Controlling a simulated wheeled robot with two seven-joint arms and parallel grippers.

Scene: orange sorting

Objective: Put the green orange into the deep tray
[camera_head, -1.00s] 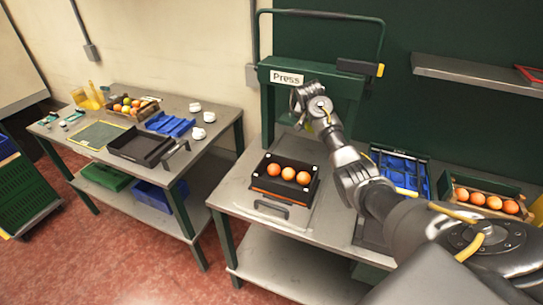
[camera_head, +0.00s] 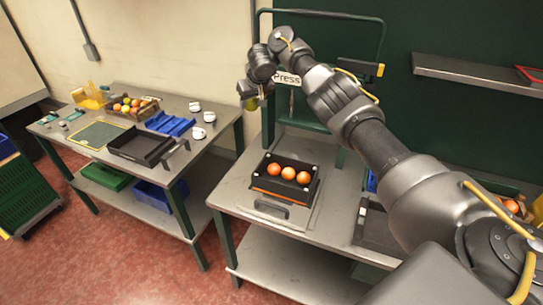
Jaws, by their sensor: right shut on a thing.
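My right gripper (camera_head: 252,92) is raised in front of the wall, at the left side of the press. It is shut on a small green orange (camera_head: 251,104), which hangs in the air below the wrist, partly covered by the fingers. A black tray (camera_head: 127,152) with a handle lies empty on the left table. Which of these is the deep tray I cannot tell. My left gripper is out of view.
The left table (camera_head: 175,103) also carries a fruit crate (camera_head: 152,108), a blue tray (camera_head: 170,124), white cups (camera_head: 197,132) and a green mat (camera_head: 97,134). A gap separates the tables.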

